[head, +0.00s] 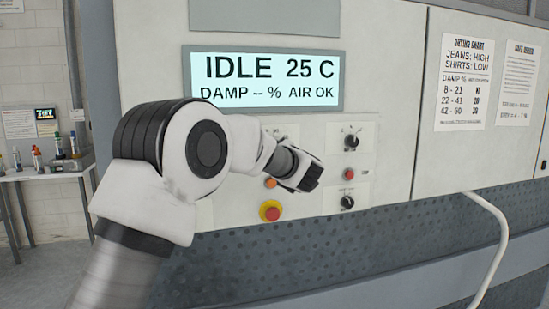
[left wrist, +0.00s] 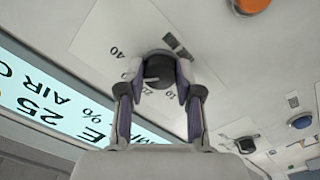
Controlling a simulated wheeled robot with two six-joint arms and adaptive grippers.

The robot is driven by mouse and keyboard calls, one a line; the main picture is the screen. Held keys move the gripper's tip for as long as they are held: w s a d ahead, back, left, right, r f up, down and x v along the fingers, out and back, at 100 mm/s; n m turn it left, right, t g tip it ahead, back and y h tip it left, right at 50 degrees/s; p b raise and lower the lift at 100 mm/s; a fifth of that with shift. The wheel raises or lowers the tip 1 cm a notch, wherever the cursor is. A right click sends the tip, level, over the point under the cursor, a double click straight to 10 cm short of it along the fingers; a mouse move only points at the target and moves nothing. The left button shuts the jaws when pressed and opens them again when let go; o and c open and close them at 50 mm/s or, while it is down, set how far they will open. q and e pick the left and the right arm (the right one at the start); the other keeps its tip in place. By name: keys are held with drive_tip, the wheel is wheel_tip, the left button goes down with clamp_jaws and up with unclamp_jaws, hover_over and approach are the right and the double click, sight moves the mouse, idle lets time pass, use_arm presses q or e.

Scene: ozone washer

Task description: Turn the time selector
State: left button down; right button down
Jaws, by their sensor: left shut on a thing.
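A black round knob (left wrist: 158,65) with numbers around it, among them 40, 20 and 10, sits on the pale panel in the left wrist view. It looks like the time selector. A light pointer mark shows on it. My left gripper (left wrist: 157,82) has a finger on each side of the knob and is shut on it. In the head view my left gripper (head: 302,176) is at the control panel (head: 228,205), and its body hides the knob. My right gripper is not in view.
The display (head: 264,80) reads IDLE, 25 C, DAMP -- %, AIR OK. To the right are an upper knob (head: 352,141), a red button (head: 349,173) and a lower knob (head: 347,202). An orange button (head: 271,183) and a red stop button (head: 270,210) are below left.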

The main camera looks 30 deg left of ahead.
use_arm(q)
drive_tip(key=shift+r+n+b, duration=0.15)
drive_tip(key=shift+n+b, duration=1.9)
drive_tip(key=shift+n, duration=0.8)
drive_tip(key=shift+r+n+b, duration=0.1)
drive_tip(key=shift+n+b, duration=1.95)
drive_tip(key=shift+n, duration=0.8)
drive_tip(key=c, duration=0.9)
unclamp_jaws()
drive_tip(key=shift+o, duration=0.7)
drive_tip(key=shift+a+f, duration=0.1)
